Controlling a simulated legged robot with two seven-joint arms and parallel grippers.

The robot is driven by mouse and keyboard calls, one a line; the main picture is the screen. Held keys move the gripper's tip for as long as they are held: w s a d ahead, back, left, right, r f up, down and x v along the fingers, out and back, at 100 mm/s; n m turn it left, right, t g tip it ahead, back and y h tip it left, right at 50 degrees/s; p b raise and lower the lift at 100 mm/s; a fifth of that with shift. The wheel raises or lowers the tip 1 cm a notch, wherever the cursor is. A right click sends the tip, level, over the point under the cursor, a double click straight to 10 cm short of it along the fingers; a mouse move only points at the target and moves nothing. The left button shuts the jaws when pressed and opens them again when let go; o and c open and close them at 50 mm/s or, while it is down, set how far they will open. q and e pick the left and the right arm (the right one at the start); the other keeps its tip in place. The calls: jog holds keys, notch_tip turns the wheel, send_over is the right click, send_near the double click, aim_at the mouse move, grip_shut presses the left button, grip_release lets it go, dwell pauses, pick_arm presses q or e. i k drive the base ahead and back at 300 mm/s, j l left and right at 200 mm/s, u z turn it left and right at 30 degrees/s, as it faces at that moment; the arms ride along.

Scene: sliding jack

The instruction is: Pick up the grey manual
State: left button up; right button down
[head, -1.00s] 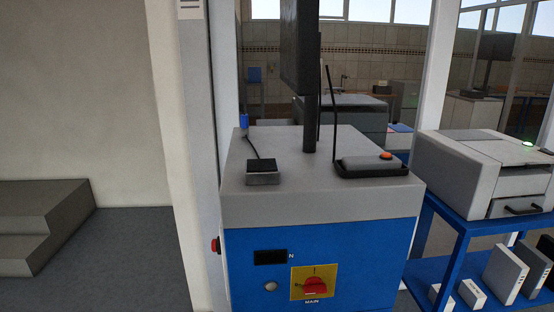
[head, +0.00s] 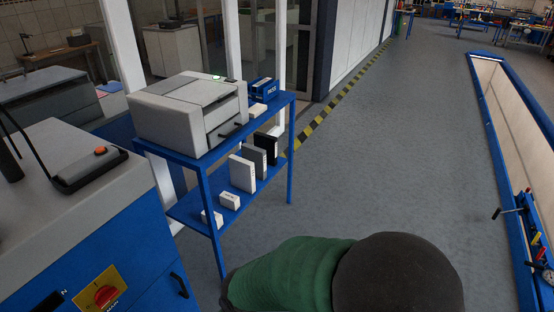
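The grey manual (head: 254,156) appears to be the middle one of three upright binders on the lower shelf of a blue rack. A white binder (head: 242,173) stands in front of it, and a black binder (head: 266,148) stands behind it. Only part of the grey one shows between them. Neither of my grippers is in view.
A grey printer (head: 178,112) sits on the rack's top shelf, with a blue box (head: 263,88) beside it. Small white boxes (head: 229,201) lie on the lower shelf. A blue cabinet (head: 120,238) stands at left. The floor (head: 400,160) right of the rack is clear.

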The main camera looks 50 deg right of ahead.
aim_at(250, 152)
jog(key=z, duration=1.35)
